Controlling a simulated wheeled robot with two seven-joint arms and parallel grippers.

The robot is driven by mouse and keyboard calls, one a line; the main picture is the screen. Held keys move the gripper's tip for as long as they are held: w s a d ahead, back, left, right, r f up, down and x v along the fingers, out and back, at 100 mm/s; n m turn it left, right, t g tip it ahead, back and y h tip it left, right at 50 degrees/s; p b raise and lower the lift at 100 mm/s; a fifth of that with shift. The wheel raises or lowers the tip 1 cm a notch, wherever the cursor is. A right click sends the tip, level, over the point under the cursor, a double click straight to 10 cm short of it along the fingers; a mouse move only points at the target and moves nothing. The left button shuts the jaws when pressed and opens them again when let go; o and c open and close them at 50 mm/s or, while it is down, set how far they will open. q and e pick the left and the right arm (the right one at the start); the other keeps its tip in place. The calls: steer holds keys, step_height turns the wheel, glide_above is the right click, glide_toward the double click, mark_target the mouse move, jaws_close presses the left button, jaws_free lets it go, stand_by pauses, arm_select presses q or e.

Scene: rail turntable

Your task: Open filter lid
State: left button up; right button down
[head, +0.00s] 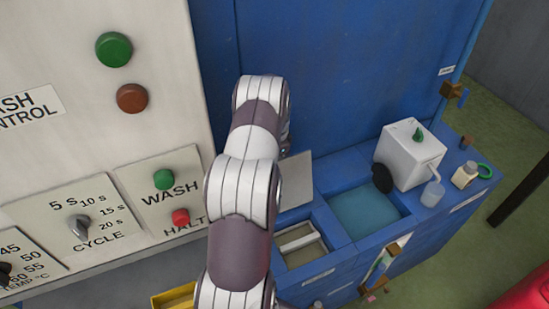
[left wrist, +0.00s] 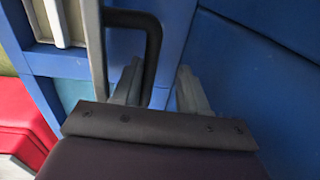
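The filter lid (head: 297,180) is a grey plate standing raised at the back of an open filter compartment (head: 300,248) in the head view. In the left wrist view the lid (left wrist: 94,50) shows nearly edge-on, with a black bar handle (left wrist: 152,48) on its right side. My left gripper (left wrist: 160,88) is open; the handle bar runs down between its fingers, closer to the left finger. I cannot tell whether they touch. In the head view my arm hides this gripper and part of the lid. My right gripper is not in view.
A blue basin (head: 365,212), a white box (head: 410,155) with a green knob and a small jar (head: 465,175) are right of the compartment. A tall blue panel (head: 340,70) rises behind. The wash control panel (head: 90,150) is left; a yellow tray (head: 172,298) is below.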

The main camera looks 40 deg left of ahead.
arm_select(q)
step_height(320, 180, up, 13)
steer(key=b, duration=0.1)
steer(key=shift+s+d+f, duration=0.15)
steer(key=shift+d, duration=0.2)
stand_by(0.4)
